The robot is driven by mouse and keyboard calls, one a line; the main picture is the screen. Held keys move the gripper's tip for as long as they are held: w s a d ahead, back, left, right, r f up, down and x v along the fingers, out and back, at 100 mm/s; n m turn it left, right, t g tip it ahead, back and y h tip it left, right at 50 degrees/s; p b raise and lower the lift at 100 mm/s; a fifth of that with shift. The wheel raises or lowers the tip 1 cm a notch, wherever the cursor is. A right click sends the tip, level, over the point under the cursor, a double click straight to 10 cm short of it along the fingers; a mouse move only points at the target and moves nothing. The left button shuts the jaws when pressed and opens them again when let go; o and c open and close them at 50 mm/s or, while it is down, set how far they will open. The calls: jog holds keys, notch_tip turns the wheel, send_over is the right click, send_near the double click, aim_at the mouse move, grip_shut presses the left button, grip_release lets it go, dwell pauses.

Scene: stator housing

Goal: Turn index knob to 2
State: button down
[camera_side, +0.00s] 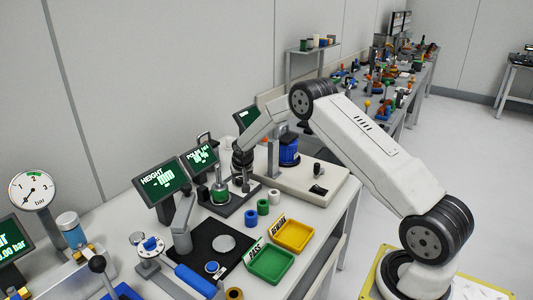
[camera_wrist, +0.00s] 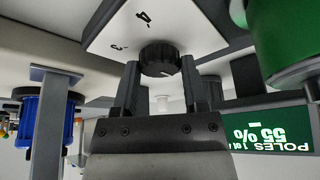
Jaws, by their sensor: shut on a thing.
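The index knob (camera_wrist: 160,58) is a black ribbed knob on a white plate (camera_wrist: 185,22) in the wrist view. The plate carries printed numerals; a 4 and what looks like a 3 are readable, and I see no 2. A small pale mark shows on the knob's near edge; I cannot tell which numeral it points at. My gripper (camera_wrist: 161,75) has one finger on each side of the knob and is shut on it. In the side view my gripper (camera_side: 243,180) points down at the fixture, and the knob cannot be made out there.
A green cylinder (camera_wrist: 290,35) is close on the right in the wrist view, above the POLES display (camera_wrist: 272,130). A blue part (camera_wrist: 45,115) by a grey post stands left. In the side view, green PASS (camera_side: 271,265) and yellow REWORK (camera_side: 293,236) trays lie in front.

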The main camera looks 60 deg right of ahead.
jog(key=shift+m, duration=0.5)
jog(key=shift+a+m+g+h, duration=0.1)
jog(key=shift+m+g+h, duration=0.35)
jog(key=shift+m, duration=0.85)
jog(key=shift+w+m+g+h, duration=0.15)
jog(key=shift+m+g+h, duration=0.4)
jog(key=shift+m, duration=1.35)
jog(key=shift+y, duration=0.3)
jog(key=shift+c, duration=0.6)
grip_release()
jog(key=w+v, duration=0.1)
jog(key=v, duration=0.6)
jog(key=shift+s+a+r, duration=0.2)
jog(key=shift+s+r, duration=0.2)
